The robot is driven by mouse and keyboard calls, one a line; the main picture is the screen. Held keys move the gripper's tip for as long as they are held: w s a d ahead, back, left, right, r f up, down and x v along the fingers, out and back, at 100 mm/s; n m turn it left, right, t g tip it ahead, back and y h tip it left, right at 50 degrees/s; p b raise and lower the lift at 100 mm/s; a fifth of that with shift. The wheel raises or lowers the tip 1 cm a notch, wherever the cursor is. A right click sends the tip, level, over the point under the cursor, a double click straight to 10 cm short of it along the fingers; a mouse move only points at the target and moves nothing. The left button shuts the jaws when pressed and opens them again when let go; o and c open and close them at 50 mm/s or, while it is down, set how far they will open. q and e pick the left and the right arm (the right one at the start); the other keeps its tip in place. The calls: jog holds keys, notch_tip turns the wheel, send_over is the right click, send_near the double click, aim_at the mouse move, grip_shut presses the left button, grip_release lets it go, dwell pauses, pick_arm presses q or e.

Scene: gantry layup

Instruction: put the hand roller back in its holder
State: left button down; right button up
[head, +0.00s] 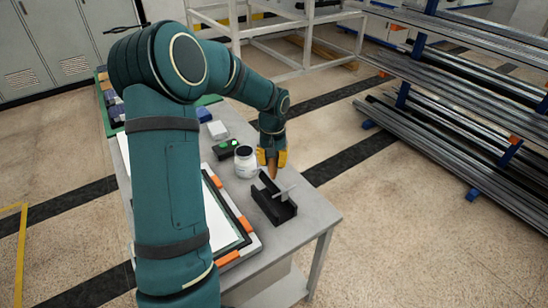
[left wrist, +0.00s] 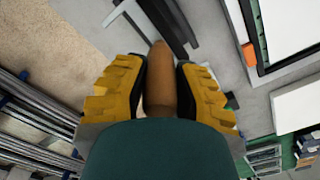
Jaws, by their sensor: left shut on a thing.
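My left gripper (head: 272,158) has yellow fingers and is shut on the brown handle of the hand roller (head: 274,172). In the left wrist view the handle (left wrist: 158,82) runs between the yellow finger pads. The black holder (head: 268,205) is an open trough on the table near its right edge. A light grey part of the roller (head: 285,190) shows over the holder, below the gripper. I cannot tell whether it touches the holder. The holder also shows at the top of the left wrist view (left wrist: 164,20). My right gripper is not in view.
A white jar (head: 245,163) stands close to the left of the gripper. A black box with green lights (head: 226,149) and a white block (head: 217,130) are behind it. A framed white board with orange corners (head: 244,227) lies left of the holder. The table's front right corner (head: 318,213) is bare.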

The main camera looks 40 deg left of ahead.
aim_at(273, 179)
pick_arm(q)
jog(key=shift+w+f+b, duration=0.1)
jog(key=shift+f+b, duration=2.15)
jog(key=shift+f, duration=1.2)
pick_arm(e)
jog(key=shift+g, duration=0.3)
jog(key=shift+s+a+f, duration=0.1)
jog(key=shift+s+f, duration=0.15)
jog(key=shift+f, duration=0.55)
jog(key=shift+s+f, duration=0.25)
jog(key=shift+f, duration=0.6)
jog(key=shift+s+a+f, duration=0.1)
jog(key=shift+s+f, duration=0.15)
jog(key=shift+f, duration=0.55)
pick_arm(q)
jog(key=shift+f+b, duration=0.35)
jog(key=shift+f, duration=0.15)
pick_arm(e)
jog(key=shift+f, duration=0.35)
pick_arm(q)
jog(key=c, duration=0.7)
grip_release()
jog(key=shift+c, duration=0.2)
notch_tip(273, 179, up, 12)
jog(key=shift+f, duration=0.1)
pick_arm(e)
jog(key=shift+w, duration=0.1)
